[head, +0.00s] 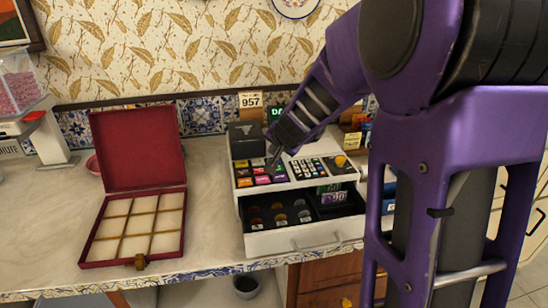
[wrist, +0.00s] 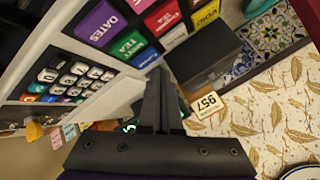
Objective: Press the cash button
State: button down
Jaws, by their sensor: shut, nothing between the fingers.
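The white cash register (head: 240,159) stands on the counter with its drawer (head: 300,238) pulled out, showing coins and notes. Its colored keys (head: 256,175) are on the left of the sloped top and a number pad (head: 305,168) is further right. In the wrist view, a purple DATES key (wrist: 101,24), green, pink, yellow and blue keys show beside the number pad (wrist: 68,78). I cannot make out which key is cash. My gripper (head: 272,162) is shut and empty, its fingertips just above the colored keys; they also show in the wrist view (wrist: 158,76).
An open red box (head: 130,205) with empty compartments lies on the counter to the left. A dark printer-like block (head: 245,138) and a 957 card (head: 250,100) are behind the keys. A scale (head: 45,140) is at far left. Counter between box and register is clear.

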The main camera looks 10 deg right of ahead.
jog(key=shift+r, duration=0.1)
notch_tip(320, 180, up, 5)
jog(key=p, duration=0.4)
jog(key=shift+p, duration=0.4)
